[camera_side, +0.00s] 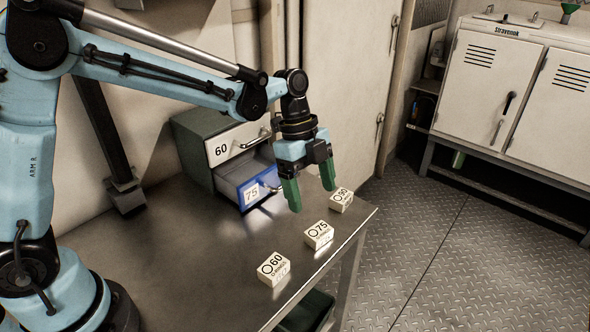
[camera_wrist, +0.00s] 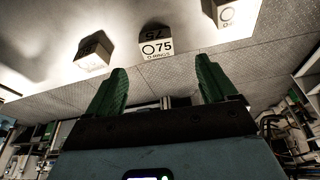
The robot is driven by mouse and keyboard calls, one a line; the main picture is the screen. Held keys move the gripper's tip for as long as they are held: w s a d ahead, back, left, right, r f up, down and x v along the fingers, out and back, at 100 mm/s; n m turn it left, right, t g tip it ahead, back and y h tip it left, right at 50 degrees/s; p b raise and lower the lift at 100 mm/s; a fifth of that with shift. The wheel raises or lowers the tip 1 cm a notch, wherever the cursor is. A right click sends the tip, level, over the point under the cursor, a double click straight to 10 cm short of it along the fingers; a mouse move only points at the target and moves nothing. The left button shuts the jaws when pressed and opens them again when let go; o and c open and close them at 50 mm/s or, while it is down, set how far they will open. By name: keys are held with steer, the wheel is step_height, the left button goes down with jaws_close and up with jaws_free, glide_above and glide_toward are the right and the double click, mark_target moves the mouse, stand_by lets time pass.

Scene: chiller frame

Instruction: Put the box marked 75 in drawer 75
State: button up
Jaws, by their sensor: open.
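The white box marked 75 (camera_side: 318,235) sits on the metal table near its front edge. It also shows in the wrist view (camera_wrist: 156,46), centred between and beyond the fingertips. My gripper (camera_side: 311,193) is open and empty, with green fingers pointing down above the table, apart from the boxes. Its spread fingers also show in the wrist view (camera_wrist: 160,85). Drawer 75 (camera_side: 251,190), with a blue front and a handle, is pulled out from the cabinet; part of its inside shows. My gripper is to the right of it.
A box marked 60 (camera_side: 273,270) sits nearer the camera, and another box (camera_side: 341,199), its number hard to read, sits farther back. The grey-green cabinet (camera_side: 188,138) has a closed drawer 60 (camera_side: 225,148) above drawer 75. The table (camera_side: 190,260) is clear on the left.

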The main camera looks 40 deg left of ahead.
mark_target(319, 230)
steer(key=shift+s+x, duration=0.15)
steer(key=shift+x, duration=1.95)
steer(key=shift+s+x, duration=0.1)
steer(key=shift+x, duration=2)
steer(key=shift+d+r, duration=0.1)
steer(key=c, duration=1.2)
